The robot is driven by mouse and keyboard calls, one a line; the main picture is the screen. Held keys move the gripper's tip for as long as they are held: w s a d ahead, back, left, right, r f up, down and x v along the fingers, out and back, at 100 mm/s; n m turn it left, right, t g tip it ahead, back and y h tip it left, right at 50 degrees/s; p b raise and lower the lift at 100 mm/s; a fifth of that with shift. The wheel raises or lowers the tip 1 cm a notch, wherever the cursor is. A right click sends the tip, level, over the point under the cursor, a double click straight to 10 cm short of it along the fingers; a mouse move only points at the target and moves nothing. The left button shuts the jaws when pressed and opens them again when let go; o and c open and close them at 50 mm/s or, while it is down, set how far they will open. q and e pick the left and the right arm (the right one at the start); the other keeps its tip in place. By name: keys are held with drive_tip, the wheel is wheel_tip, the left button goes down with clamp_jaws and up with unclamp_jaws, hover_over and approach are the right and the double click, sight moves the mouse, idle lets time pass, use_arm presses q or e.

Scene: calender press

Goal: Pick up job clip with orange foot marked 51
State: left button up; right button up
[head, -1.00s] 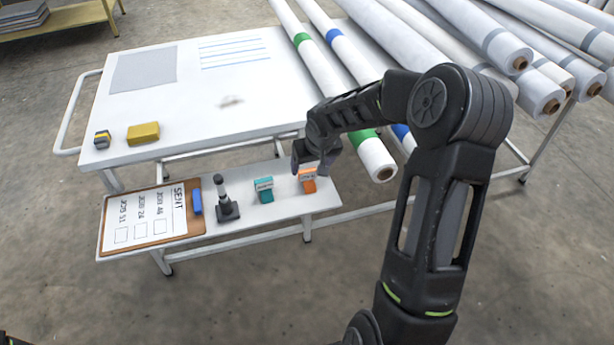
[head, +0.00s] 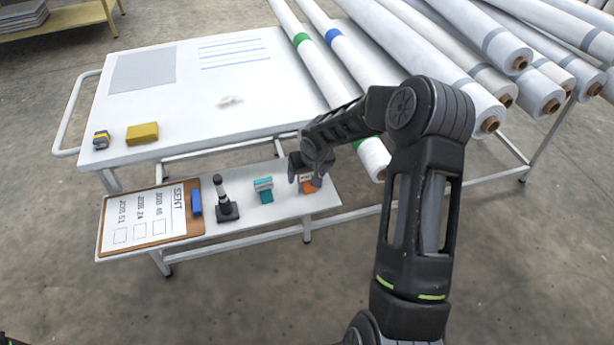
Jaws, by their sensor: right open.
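The job clip with the orange foot (head: 309,188) stands on the low white shelf, near its right end. My right gripper (head: 305,180) is open, and its fingers are down around the upper part of this clip in the picture. The gripper hides much of the clip's top and label, so I cannot read the number or tell whether the fingers touch it. A second clip with a teal foot (head: 264,190) stands to the left on the same shelf. My left gripper is not in view.
The white table (head: 240,110) rises behind, with a yellow block (head: 142,134). Long white rolls (head: 375,160) reach out close to my right arm.

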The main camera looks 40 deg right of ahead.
drive_tip(key=shift+f, duration=0.15)
drive_tip(key=shift+c, duration=0.2)
idle(0.3)
drive_tip(key=c, duration=1.4)
